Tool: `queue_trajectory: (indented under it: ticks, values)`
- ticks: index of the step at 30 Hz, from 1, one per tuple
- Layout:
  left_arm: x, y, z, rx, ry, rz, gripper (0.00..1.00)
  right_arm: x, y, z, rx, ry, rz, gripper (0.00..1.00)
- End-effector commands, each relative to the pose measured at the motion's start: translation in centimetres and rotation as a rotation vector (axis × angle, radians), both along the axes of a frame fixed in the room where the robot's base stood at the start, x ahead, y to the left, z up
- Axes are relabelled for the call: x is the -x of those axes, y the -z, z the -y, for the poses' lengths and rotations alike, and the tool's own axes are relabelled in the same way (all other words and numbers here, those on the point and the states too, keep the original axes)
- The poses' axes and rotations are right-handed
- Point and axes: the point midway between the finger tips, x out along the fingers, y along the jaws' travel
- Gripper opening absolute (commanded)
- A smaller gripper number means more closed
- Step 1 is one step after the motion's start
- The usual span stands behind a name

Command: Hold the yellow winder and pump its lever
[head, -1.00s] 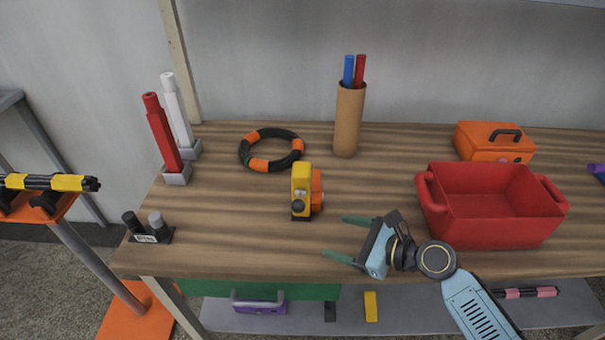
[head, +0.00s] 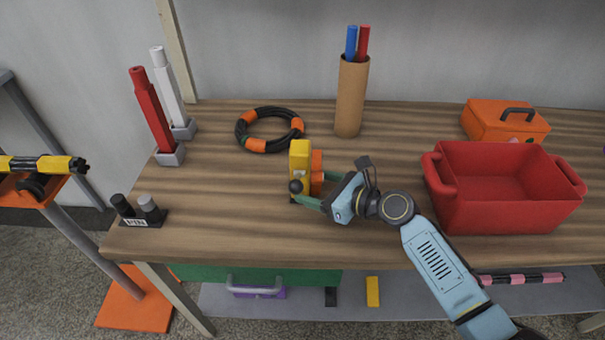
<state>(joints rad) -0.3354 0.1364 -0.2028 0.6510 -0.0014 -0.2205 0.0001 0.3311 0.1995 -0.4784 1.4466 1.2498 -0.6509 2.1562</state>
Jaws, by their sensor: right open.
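The yellow winder (head: 300,163) stands upright on the wooden bench, with an orange part on its right side and a dark round knob low at its front. My right gripper (head: 308,190) has come in from the right, with its green fingers at the winder's lower right side. The fingers are open; one passes in front of the winder near the knob, and the other is largely hidden by the orange part. I cannot tell whether they touch it. My left gripper is not in view. I cannot make out a separate lever.
A red bin (head: 505,190) stands right of my arm, with an orange toolbox (head: 505,122) behind it. A cardboard tube (head: 350,97) and a hose ring (head: 268,130) are behind the winder. A pin holder (head: 138,212) is at the left front. Bench around the winder's left is clear.

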Motion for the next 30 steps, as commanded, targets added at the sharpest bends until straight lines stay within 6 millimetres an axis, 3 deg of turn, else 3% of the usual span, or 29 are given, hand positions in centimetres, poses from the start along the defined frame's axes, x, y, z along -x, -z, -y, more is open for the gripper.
queue_trajectory:
  ticks: [15, 22, 30]
  values:
    - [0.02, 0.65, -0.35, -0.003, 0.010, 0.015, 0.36, -0.81, 1.15, -1.17, 0.002, 0.000, 0.000, 0.71]
    - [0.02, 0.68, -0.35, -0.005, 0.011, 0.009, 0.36, -0.80, 1.18, -1.15, 0.002, 0.000, 0.000, 0.44]
    - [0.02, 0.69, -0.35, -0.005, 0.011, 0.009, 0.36, -0.78, 1.24, -1.16, 0.001, -0.001, -0.001, 0.39]
